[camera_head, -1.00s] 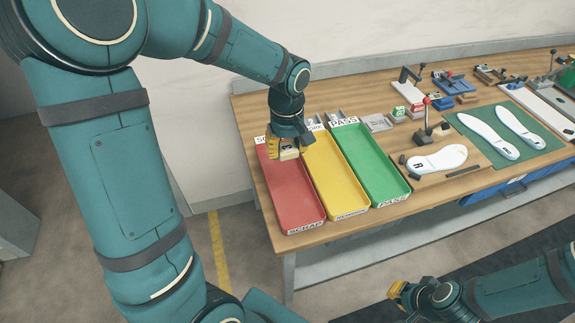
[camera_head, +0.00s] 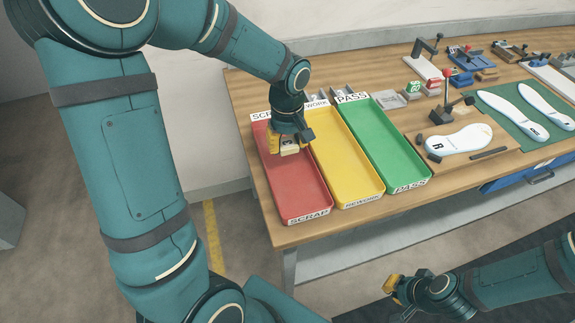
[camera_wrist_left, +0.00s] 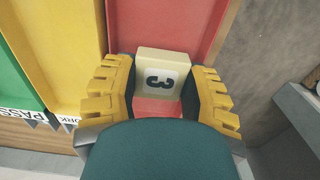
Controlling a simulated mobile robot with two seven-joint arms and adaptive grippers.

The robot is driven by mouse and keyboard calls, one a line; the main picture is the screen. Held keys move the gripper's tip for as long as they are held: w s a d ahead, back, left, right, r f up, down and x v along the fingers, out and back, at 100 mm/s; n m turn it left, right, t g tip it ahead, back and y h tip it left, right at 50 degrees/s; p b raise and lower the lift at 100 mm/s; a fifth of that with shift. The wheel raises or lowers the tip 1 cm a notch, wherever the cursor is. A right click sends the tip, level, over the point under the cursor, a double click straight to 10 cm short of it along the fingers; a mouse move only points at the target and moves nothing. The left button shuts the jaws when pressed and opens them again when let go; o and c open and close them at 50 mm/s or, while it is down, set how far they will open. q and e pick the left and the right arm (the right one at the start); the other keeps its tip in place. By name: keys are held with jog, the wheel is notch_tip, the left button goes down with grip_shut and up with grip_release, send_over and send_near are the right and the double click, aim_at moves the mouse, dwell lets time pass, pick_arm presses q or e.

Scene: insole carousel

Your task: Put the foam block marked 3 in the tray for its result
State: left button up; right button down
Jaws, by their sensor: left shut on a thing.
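My left gripper (camera_head: 288,145) is shut on the cream foam block (camera_head: 289,149), over the back half of the red SCRAP tray (camera_head: 299,193). In the left wrist view the block (camera_wrist_left: 163,62) shows a black 3 on a white label, between the yellow fingers. Red tray floor (camera_wrist_left: 155,107) shows around it; I cannot tell whether the block touches it. The yellow REWORK tray (camera_head: 347,177) and the green PASS tray (camera_head: 382,155) stand to the right, both empty. My right gripper (camera_head: 396,296) is low at the right, away from the bench; its finger opening is unclear.
A white insole (camera_head: 459,139) lies on a wooden board right of the trays. More insoles (camera_head: 512,116) lie on a green mat. Small fixtures and blocks stand along the back. A wall runs behind the bench.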

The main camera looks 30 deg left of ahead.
aim_at(288, 167)
pick_arm(q)
notch_tip(288, 167, down, 7)
jog(key=shift+w+f+b, duration=0.1)
jog(key=shift+b, duration=0.75)
jog(key=o, duration=0.4)
jog(key=shift+f, duration=0.1)
jog(key=shift+o, duration=0.6)
jog(key=shift+r, duration=0.2)
notch_tip(288, 167, up, 12)
jog(key=p, duration=0.3)
